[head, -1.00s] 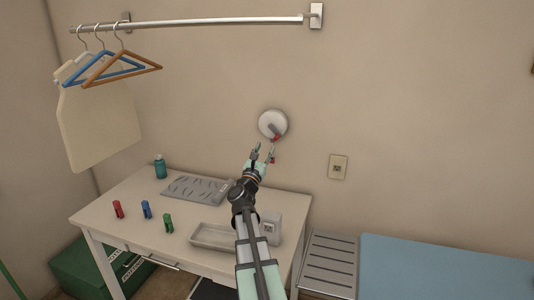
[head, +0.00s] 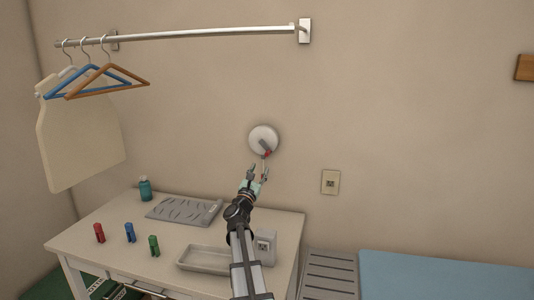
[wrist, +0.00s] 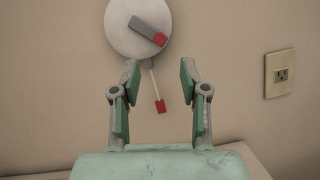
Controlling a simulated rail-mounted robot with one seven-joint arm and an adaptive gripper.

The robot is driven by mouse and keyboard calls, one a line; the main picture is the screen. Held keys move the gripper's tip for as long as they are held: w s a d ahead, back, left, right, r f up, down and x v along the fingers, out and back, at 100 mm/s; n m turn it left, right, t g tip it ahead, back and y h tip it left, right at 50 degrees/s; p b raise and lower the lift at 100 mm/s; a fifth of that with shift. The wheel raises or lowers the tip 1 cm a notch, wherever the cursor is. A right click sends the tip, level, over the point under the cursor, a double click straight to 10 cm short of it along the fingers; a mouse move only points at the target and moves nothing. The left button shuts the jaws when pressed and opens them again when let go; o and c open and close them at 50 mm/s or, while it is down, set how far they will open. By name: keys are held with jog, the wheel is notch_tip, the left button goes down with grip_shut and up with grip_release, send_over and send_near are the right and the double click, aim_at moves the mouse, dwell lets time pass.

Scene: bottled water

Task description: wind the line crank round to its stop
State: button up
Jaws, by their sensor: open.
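The line crank (head: 264,140) is a round white disc on the wall with a grey arm and a red knob. In the wrist view the crank (wrist: 136,24) sits at the top, its grey arm slanting down to the right to the red knob (wrist: 160,39). A thin pale cord with a red end piece (wrist: 161,106) hangs below it. My gripper (head: 258,172) is just below the crank in the head view. In the wrist view my gripper (wrist: 159,78) is open and empty, with the cord's end showing between its fingers. I see no contact with the crank.
A wall socket (head: 330,182) is right of the crank. Below, a white table (head: 110,228) holds a grey tray (head: 205,258), a slotted board (head: 184,211), a teal bottle (head: 145,189) and red, blue and green clips. A rail (head: 190,35) with hangers runs above.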

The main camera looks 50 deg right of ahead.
aim_at(267, 152)
jog(key=p+x, duration=0.2)
jog(key=x, duration=0.8)
jog(key=shift+w+d+r, duration=0.1)
jog(key=shift+d, duration=0.05)
grip_shut()
